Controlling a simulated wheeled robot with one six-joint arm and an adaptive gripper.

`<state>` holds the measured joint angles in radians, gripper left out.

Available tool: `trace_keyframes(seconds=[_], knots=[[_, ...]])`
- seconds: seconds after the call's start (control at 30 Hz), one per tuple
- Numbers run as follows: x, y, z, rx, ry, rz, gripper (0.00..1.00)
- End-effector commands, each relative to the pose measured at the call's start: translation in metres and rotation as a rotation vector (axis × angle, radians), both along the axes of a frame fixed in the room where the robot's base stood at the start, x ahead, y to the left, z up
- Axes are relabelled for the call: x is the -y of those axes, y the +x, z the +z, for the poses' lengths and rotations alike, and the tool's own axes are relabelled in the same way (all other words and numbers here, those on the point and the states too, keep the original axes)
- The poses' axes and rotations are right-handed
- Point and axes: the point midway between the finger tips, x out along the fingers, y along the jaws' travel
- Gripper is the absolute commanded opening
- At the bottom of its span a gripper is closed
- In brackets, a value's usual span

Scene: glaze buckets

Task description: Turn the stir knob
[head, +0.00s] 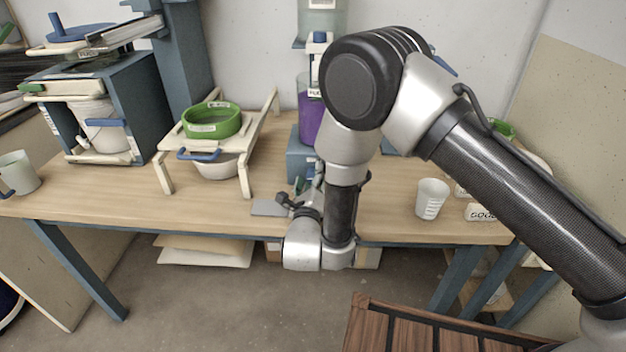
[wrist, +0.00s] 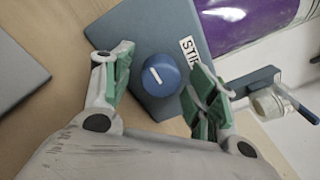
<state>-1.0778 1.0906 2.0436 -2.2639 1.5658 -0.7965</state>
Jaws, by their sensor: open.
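The stir knob (wrist: 161,75) is a round blue knob with a white pointer line, on the face of a blue-grey box (wrist: 130,35). A white label reading "STIR", partly cut off by a green finger pad, is beside it. In the wrist view my gripper (wrist: 160,88) is open, with one green-padded finger on each side of the knob. Both fingers look apart from the knob. In the head view the box (head: 301,160) stands on the table, below a purple container. My gripper (head: 303,198) is small there, in front of the box, and the knob is hidden behind my arm.
A purple container (wrist: 245,25) sits beside the box, with a blue-handled fitting (wrist: 285,95) nearby. On the table (head: 385,215) are a white measuring cup (head: 432,198) at right, and a wooden stand with a green sieve (head: 211,121) over a bowl at left. A grey plate (head: 268,208) lies near the front edge.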

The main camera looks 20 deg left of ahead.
Motion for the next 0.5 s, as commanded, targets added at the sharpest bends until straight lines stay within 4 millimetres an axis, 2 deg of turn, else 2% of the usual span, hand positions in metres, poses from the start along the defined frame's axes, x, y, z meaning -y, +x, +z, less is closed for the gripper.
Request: trace_keyframes(seconds=[0.27,0.5], knots=[[-0.0001,0.002,0.0001,0.0,0.0,0.0,0.58],[-0.0001,0.0019,0.0001,0.0,0.0,0.0,0.16]])
